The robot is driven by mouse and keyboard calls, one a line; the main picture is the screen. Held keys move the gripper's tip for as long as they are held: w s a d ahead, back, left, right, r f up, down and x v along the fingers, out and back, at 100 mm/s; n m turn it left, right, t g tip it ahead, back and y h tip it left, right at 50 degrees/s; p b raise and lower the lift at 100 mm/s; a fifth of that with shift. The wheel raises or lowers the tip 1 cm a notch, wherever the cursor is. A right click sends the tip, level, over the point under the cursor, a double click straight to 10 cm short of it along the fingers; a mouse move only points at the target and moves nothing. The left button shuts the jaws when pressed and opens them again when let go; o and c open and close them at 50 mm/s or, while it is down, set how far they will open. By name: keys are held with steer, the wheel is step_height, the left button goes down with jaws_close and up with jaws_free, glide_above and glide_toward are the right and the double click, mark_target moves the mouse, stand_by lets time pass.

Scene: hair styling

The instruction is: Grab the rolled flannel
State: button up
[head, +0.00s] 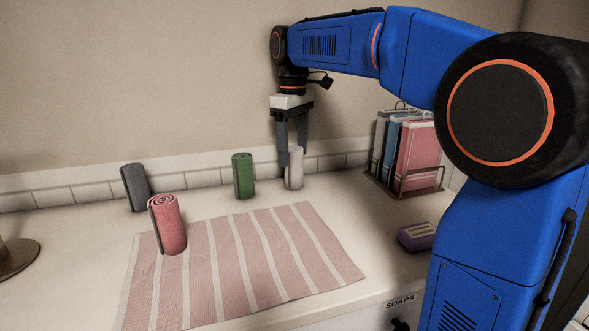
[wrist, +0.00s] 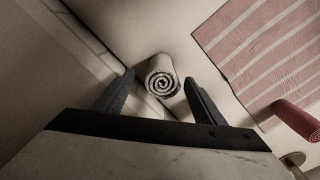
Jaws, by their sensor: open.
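A pale, whitish rolled flannel (head: 294,170) stands upright at the back of the counter near the tiled edge. My gripper (head: 292,152) points down over it with its fingers apart. In the wrist view the roll's spiral end (wrist: 162,83) shows between the two fingertips (wrist: 158,77), with a gap on each side. The fingers hide part of the roll in the head view. Other upright rolls are a green one (head: 243,176), a dark grey one (head: 134,187) and a pink-red one (head: 167,224), which also shows in the wrist view (wrist: 297,120).
A pink striped cloth (head: 236,262) lies flat in front, with the pink-red roll at its left part. A wire rack of folders (head: 408,155) and a purple item (head: 417,237) are at the right. A brass-coloured base (head: 14,258) is at the left edge.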

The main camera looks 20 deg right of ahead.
mark_target(294, 168)
steer(key=f, duration=0.4)
steer(key=shift+s+d, duration=0.1)
steer(key=shift+s, duration=0.2)
steer(key=shift+f, duration=0.6)
steer(key=shift+c, duration=0.6)
steer(key=c, duration=1)
